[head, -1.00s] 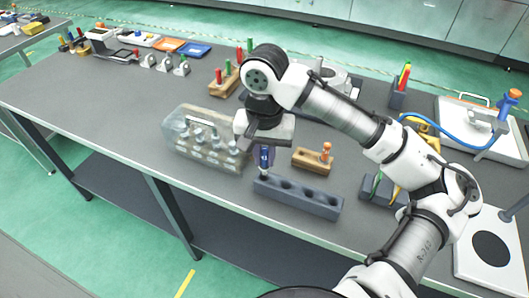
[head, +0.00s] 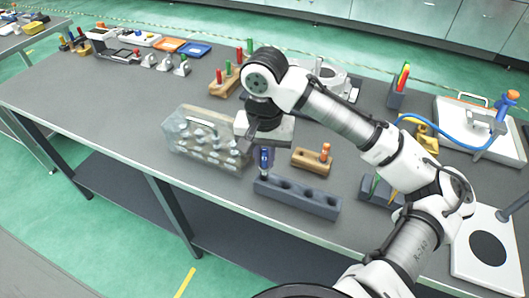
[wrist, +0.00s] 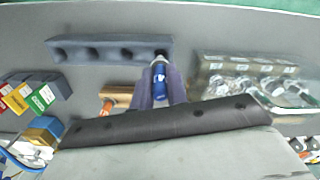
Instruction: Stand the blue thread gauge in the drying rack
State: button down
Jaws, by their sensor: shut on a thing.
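The drying rack (head: 312,201) is a slate-grey block with a row of round holes, near the table's front edge. It also shows at the top of the wrist view (wrist: 85,53). My gripper (head: 265,158) points down over the rack's left end in the head view. It is shut on the blue thread gauge (wrist: 160,82), which is held roughly upright with its pale tip down. The tip is at the end hole, on the right in the wrist view. I cannot tell whether it is inside the hole. The fingers hide part of the gauge.
A clear case (head: 180,144) with a handle stands close left of my gripper. A wooden block (head: 308,160) with an orange-topped gauge sits behind the rack. A dark holder (head: 382,191) with coloured pieces is to the right. Bare table lies at the left.

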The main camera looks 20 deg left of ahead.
aim_at(265, 166)
jog(key=shift+f+b, duration=1)
jog(key=shift+f, duration=0.9)
jog(key=c, duration=1.3)
grip_release()
jog(key=shift+r, duration=0.1)
notch_tip(265, 166, up, 14)
jog(key=shift+f, duration=0.15)
